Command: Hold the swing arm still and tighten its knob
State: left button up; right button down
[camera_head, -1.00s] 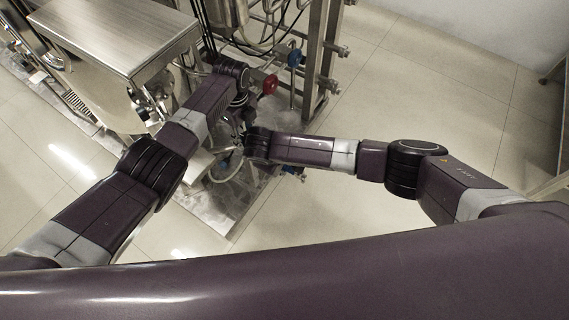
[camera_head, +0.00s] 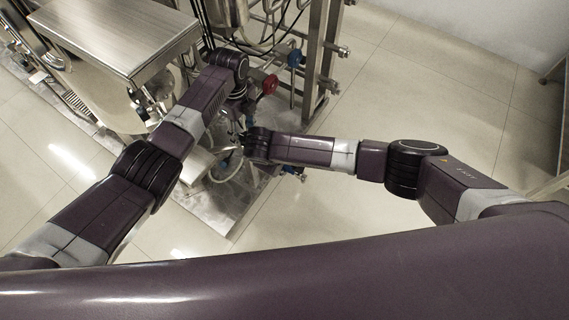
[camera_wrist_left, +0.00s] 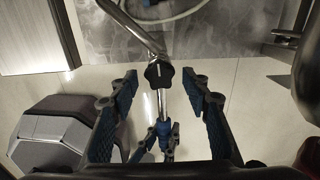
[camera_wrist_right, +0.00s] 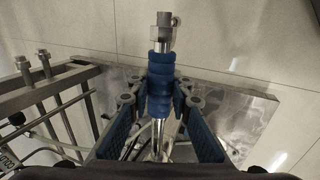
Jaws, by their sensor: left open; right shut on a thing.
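The swing arm is a bent steel tube (camera_wrist_left: 133,28) with a black knob (camera_wrist_left: 159,74) on it and a blue ribbed grip (camera_wrist_right: 160,75) at its end. My left gripper (camera_wrist_left: 160,82) is open. In the left wrist view the knob appears between its fingertips, with a gap on both sides; I cannot tell how far beyond them it lies. My right gripper (camera_wrist_right: 160,97) is shut on the blue grip, which also shows in the left wrist view (camera_wrist_left: 163,130). The head view mostly hides both grippers behind my arms.
A steel skid with a box-like cover (camera_head: 120,35) stands at the left. A pipe frame (camera_head: 318,55) with a red valve handle (camera_head: 269,85) and a blue one (camera_head: 295,58) stands close beyond my grippers. Tiled floor (camera_head: 430,90) is free at the right.

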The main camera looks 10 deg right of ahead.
pick_arm(q)
jog(key=shift+r, duration=3.35)
pick_arm(e)
notch_tip(320, 180, up, 9)
jog(key=p, duration=0.9)
jog(key=shift+r, duration=0.25)
pick_arm(q)
notch_tip(320, 180, up, 8)
pick_arm(e)
jog(key=c, duration=2.6)
grip_release()
jog(key=shift+f, duration=0.2)
jog(key=shift+c, duration=0.2)
jog(key=o, duration=0.9)
